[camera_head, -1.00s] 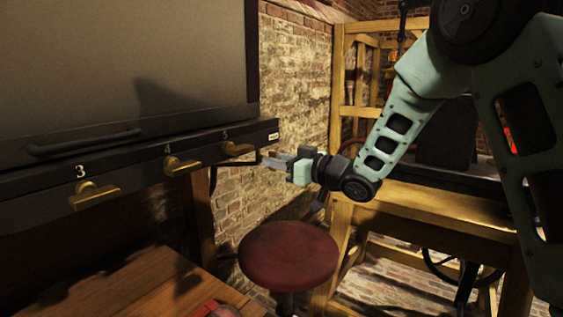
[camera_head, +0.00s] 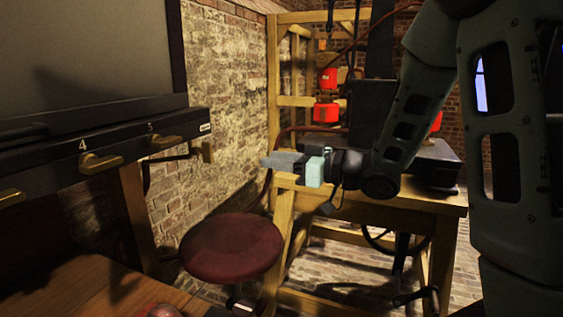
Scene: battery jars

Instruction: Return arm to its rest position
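My gripper (camera_head: 268,161) is at the centre of the view, at the end of my pale green and black arm. It points left, in the air above and to the right of the red stool. It is apart from the dark panel with brass levers. I see nothing held in it. Its fingers are seen edge-on, so I cannot tell whether they are open or shut.
The dark panel (camera_head: 184,122) with numbered brass levers juts in at left. A round red stool (camera_head: 232,247) stands below my gripper. A wooden bench (camera_head: 430,196) with dark equipment is behind my arm. A wooden table (camera_head: 70,290) fills the lower left.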

